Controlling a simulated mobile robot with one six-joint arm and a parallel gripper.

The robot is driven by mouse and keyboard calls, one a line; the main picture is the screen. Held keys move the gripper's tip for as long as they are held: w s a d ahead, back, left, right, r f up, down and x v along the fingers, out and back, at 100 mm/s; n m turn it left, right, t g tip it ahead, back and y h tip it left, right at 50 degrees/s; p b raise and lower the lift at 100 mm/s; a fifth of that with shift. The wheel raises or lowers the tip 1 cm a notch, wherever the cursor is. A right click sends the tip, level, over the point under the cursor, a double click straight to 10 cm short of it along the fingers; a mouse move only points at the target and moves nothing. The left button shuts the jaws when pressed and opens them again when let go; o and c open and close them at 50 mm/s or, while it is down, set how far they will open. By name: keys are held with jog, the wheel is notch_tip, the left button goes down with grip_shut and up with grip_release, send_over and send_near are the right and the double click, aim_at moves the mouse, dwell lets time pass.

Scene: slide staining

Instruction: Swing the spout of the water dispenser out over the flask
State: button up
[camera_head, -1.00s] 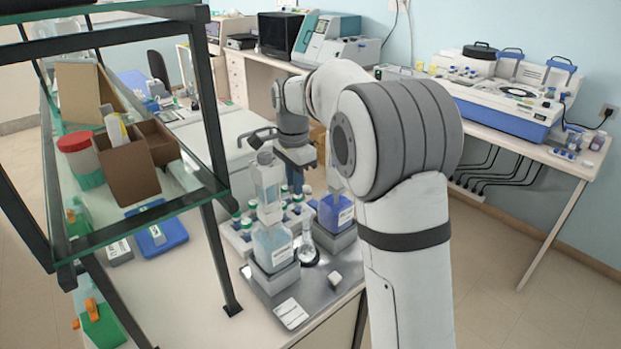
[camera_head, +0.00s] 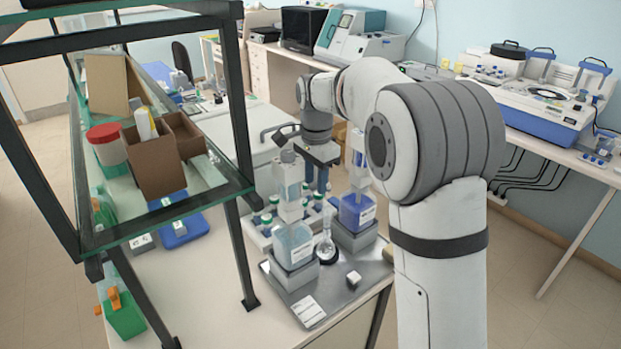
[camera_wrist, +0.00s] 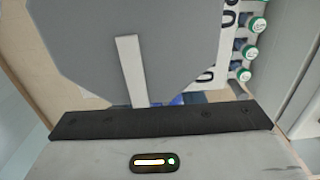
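Two bottle-top dispensers stand on a steel tray (camera_head: 340,287). The left one (camera_head: 292,245) holds pale, clear liquid and the right one (camera_head: 356,211) deep blue liquid. I cannot read their labels; the pale one looks like water. A small glass flask (camera_head: 326,248) stands upright between them. My gripper (camera_head: 322,158) is above and behind the flask, close to the upper part of the pale dispenser. Its fingers are not clear, and I cannot tell whether it touches anything. The spouts cannot be made out. In the wrist view a large grey plate-like shape with a pale strip blocks much of the scene.
A rack of green-capped bottles (camera_head: 264,222) stands behind the dispensers; some caps show in the wrist view (camera_wrist: 249,52). A small white block (camera_head: 354,278) and a white card (camera_head: 308,311) lie on the tray. A glass shelf (camera_head: 170,213) on dark posts stands close at left.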

aim_at(316, 184)
notch_tip(316, 184, up, 8)
jog(key=shift+f+b, duration=0.15)
jog(key=shift+b, duration=0.3)
dwell(0.3)
jog(key=shift+d, duration=0.1)
jog(key=s+d+n+t, duration=0.2)
jog(key=s+d+n, duration=0.45)
jog(key=s, duration=0.85)
jog(key=s+d+f+n, duration=0.1)
jog(key=s+d+f, duration=0.1)
jog(key=s+f, duration=0.1)
jog(key=s+d+f+n+t, duration=0.1)
jog(key=s+d+f+n, duration=0.1)
jog(key=s, duration=0.4)
jog(key=s+d+f+n, duration=0.1)
jog(key=s+d+f, duration=0.1)
jog(key=s+f, duration=0.2)
jog(key=shift+s+f, duration=0.15)
jog(key=shift+s, duration=0.6)
